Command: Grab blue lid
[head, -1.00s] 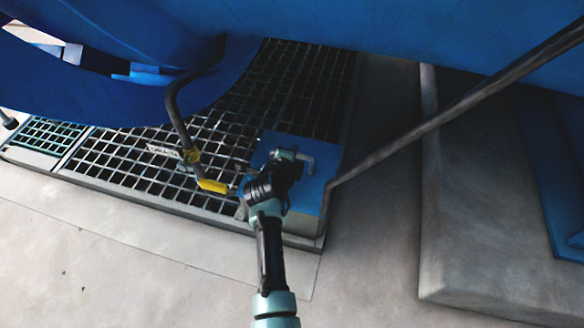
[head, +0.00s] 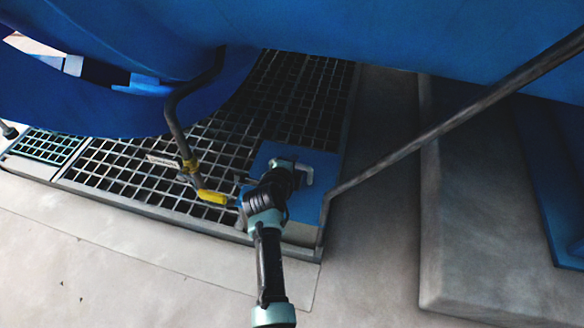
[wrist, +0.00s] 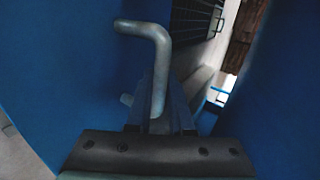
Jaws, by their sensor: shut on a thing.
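The blue lid (head: 313,206) is a flat blue plate with a bent grey handle (head: 305,169) on top, set on the grating. In the wrist view, the lid's blue surface (wrist: 60,85) fills the left side and the grey L-shaped handle (wrist: 155,50) runs down between my fingers. My gripper (wrist: 160,110) is shut on the handle. In the head view, my gripper (head: 285,170) is over the lid, and my wrist hides part of it.
A yellow-handled valve (head: 212,196) on a dark pipe (head: 172,110) stands just left of my gripper. A large blue vessel (head: 390,40) hangs overhead. A diagonal bar (head: 430,137) passes on the right.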

